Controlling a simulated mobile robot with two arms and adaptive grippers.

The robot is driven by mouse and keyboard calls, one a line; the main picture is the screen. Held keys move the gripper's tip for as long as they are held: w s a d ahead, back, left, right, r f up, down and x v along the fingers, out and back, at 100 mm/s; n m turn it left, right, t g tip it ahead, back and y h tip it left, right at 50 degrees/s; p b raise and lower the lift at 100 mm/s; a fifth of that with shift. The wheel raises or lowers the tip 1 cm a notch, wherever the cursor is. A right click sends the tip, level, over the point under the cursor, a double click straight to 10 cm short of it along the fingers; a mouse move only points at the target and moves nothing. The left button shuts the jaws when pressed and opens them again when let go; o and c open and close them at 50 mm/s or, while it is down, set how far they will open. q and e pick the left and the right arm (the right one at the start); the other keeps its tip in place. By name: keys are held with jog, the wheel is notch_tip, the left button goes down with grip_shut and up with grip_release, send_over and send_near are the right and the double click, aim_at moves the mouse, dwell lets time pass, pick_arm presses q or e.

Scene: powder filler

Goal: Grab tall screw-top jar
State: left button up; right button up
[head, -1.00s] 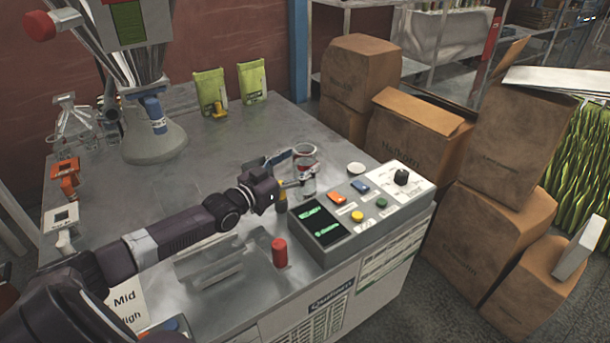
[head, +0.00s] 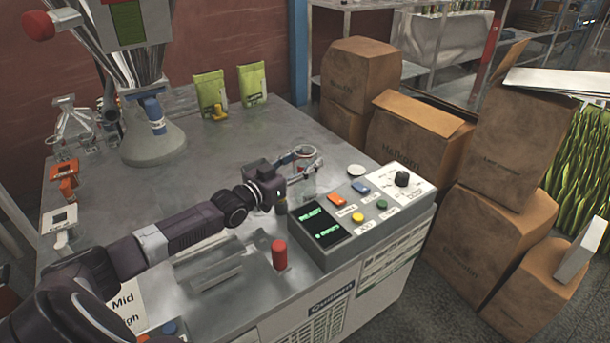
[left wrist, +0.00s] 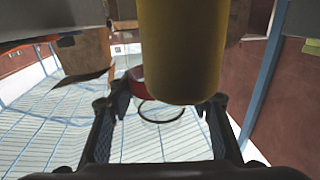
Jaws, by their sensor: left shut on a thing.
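The tall screw-top jar (head: 305,151) looks like clear glass and stands near the console at the table's right side. Its round rim shows above my left gripper (head: 302,171), whose fingers are shut around its body. Fingers and wrist hide much of the jar. In the left wrist view, a clear round outline with red beside it, apparently the jar (left wrist: 160,119), lies between the two fingers (left wrist: 160,104). A large yellow cylinder (left wrist: 182,50) covers the upper middle there. My right gripper is not in view.
The control console (head: 350,215) with buttons and a dial stands close right of the jar. A red cylinder (head: 279,254) stands in front. Green pouches (head: 211,95) and a yellow item (head: 219,112) are at the back. The table's middle is clear. Cardboard boxes (head: 408,145) stand beyond.

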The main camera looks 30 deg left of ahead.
pick_arm(q)
jog(key=c, duration=0.3)
jog(key=shift+r, duration=0.15)
jog(key=shift+c, duration=0.2)
